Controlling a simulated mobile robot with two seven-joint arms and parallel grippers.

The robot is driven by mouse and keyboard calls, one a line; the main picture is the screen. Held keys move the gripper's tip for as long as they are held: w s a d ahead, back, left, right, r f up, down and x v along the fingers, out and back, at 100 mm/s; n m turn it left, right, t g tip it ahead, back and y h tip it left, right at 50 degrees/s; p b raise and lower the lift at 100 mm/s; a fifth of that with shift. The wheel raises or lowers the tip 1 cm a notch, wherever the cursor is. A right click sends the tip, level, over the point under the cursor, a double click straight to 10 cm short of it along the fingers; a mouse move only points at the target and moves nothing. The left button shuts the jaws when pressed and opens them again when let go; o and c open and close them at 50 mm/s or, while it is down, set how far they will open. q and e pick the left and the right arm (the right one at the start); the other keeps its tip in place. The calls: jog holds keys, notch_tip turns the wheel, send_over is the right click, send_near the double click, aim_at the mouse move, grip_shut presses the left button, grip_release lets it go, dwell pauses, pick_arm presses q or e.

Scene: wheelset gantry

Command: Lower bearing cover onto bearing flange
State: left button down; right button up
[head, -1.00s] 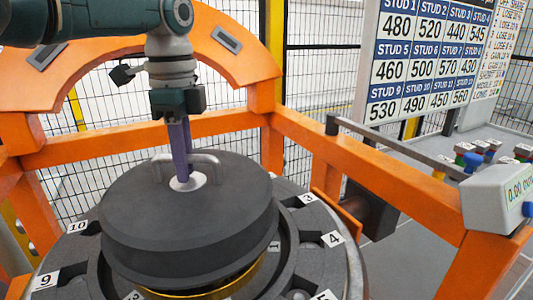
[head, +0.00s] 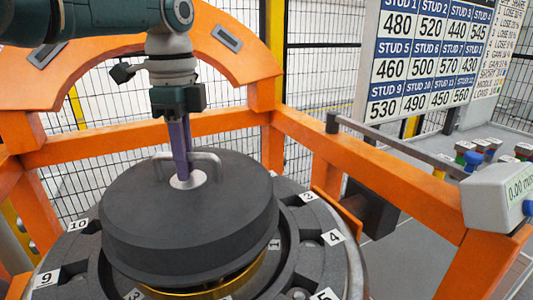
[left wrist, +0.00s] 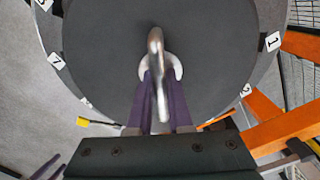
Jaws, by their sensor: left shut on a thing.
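The bearing cover (head: 225,219) is a thick dark grey disc with a metal handle (head: 205,163) on top. My left gripper (head: 183,179) is shut on this handle, and the arm comes down on it from above. In the left wrist view the purple fingers (left wrist: 165,105) sit on either side of the handle (left wrist: 155,62), over the cover (left wrist: 110,60). The cover is above the bearing flange (head: 325,240), a round dark ring with numbered tags. A gold ring (head: 215,288) shows under the cover's near edge. The flange's middle is hidden.
An orange frame (head: 360,170) surrounds the flange, with an arch behind it. A board of stud numbers (head: 425,60) stands at upper right. A grey readout box (head: 492,203) and several coloured sockets (head: 475,158) are at right. Black mesh fencing is behind.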

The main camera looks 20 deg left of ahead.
aim_at(189, 183)
pick_arm(q)
jog(key=shift+f+b, duration=3.2)
jog(key=shift+f, duration=0.3)
jog(key=c, duration=0.8)
grip_release()
jog(key=shift+o, duration=0.2)
notch_tip(189, 183, up, 10)
